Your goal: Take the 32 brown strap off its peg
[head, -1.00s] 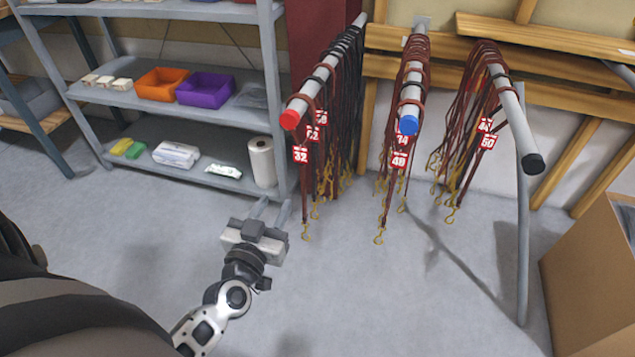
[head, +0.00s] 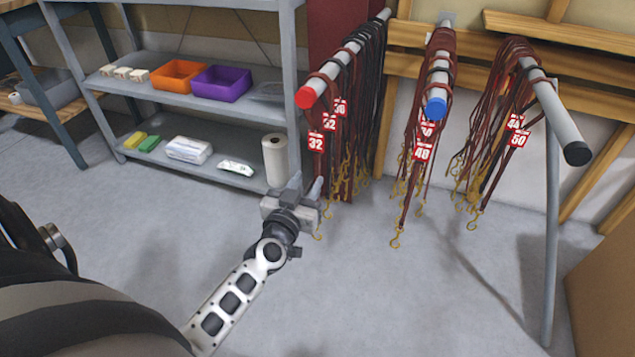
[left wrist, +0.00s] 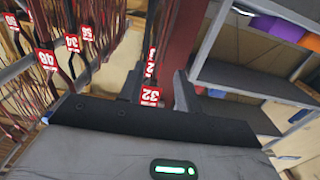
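The brown strap tagged 32 (head: 316,142) hangs from the red-tipped peg (head: 307,97), nearest the tip. Behind it hang further straps with tags that seem to read 32 and 36. My left gripper (head: 306,186) is open below and slightly left of the front tag, with its fingers pointing up toward the straps. In the left wrist view, the red 32 tag (left wrist: 150,96) shows between the two spread fingers (left wrist: 158,88). I cannot tell how far the strap is from the fingers. My right gripper is in no view.
A blue-tipped peg (head: 436,107) and a black-tipped peg (head: 577,153) with more straps stand to the right. A grey shelf (head: 220,111) with orange and purple bins is at the left. A brown box (head: 605,290) stands at lower right. Open floor lies in front.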

